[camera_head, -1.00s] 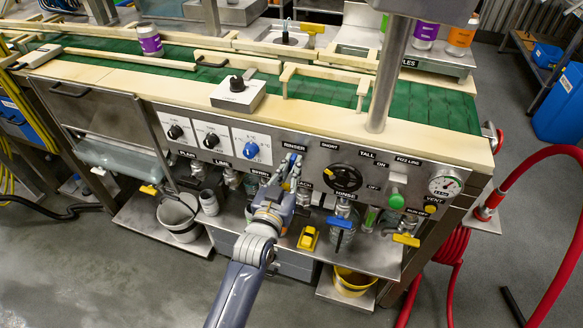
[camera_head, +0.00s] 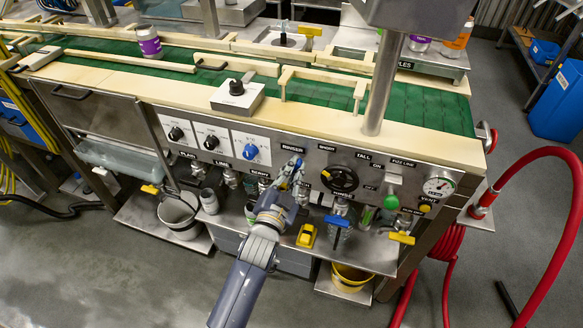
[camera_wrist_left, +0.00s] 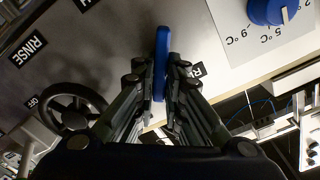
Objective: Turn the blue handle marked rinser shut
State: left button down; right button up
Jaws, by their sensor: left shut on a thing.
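The blue handle (camera_wrist_left: 162,50) stands upright between the two fingers of my left gripper (camera_wrist_left: 162,75) in the left wrist view, with a finger against each side. A partly covered label starting with R shows beside it. In the head view my left gripper (camera_head: 290,178) is at the front panel, just below the RINSER label (camera_head: 293,148). There the fingers cover most of the handle, and only a bit of blue shows at their tips. My right gripper is in neither view.
Right of my gripper is a black handwheel (camera_head: 340,179); another blue handle (camera_head: 338,221) hangs below it. A yellow handle (camera_head: 402,238) is further right. A blue dial (camera_head: 250,152) is up left. A yellow block (camera_head: 306,235) lies on the lower shelf.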

pick_arm(q)
jog(key=shift+d+m, duration=0.1)
jog(key=shift+m, duration=0.9)
jog(key=c, duration=1.7)
grip_release()
jog(key=v, duration=1.2)
